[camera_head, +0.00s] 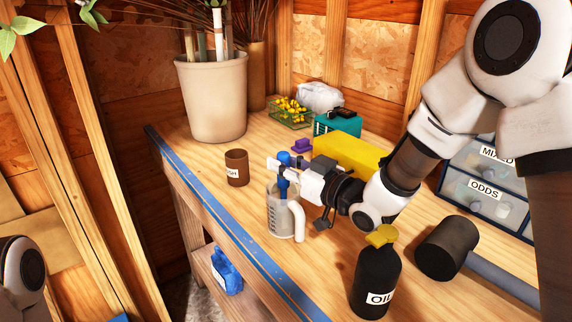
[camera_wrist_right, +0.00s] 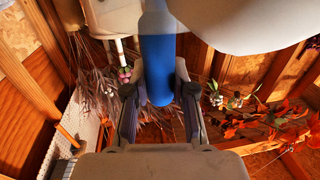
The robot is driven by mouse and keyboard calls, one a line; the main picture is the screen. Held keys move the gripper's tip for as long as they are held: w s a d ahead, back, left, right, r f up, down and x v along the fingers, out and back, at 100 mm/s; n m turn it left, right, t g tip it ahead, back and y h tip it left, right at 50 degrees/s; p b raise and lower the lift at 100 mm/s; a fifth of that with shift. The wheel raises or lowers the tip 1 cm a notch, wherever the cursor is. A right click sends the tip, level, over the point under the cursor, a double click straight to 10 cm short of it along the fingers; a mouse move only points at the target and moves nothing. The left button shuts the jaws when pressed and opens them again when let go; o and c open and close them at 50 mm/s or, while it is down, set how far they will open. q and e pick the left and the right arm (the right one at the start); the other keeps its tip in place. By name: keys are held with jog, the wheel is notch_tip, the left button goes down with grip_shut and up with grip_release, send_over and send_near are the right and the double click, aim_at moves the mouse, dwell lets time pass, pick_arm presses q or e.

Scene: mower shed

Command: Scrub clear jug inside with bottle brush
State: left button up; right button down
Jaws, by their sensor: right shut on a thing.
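The clear jug (camera_head: 279,222), with a white handle on its right side, stands upright on the workbench. My right gripper (camera_head: 284,174) is shut on the blue handle of the bottle brush (camera_head: 284,158), just above the jug. The brush is about upright and its lower part goes down at the jug's mouth. The bristles cannot be made out clearly. In the right wrist view the blue handle (camera_wrist_right: 157,65) runs between the fingers. My left gripper is out of view; only part of my left arm shows at the lower left.
A brown cup (camera_head: 237,168) with a partly readable label stands left of the jug. A yellow box (camera_head: 346,153) and large planter (camera_head: 213,100) are behind. The bench's blue edge (camera_head: 232,232) is close.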

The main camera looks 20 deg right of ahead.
jog(key=shift+d+r, duration=0.1)
jog(key=shift+r, duration=0.1)
notch_tip(320, 180, up, 13)
jog(key=p, duration=1)
jog(key=shift+r, duration=0.15)
dwell(0.7)
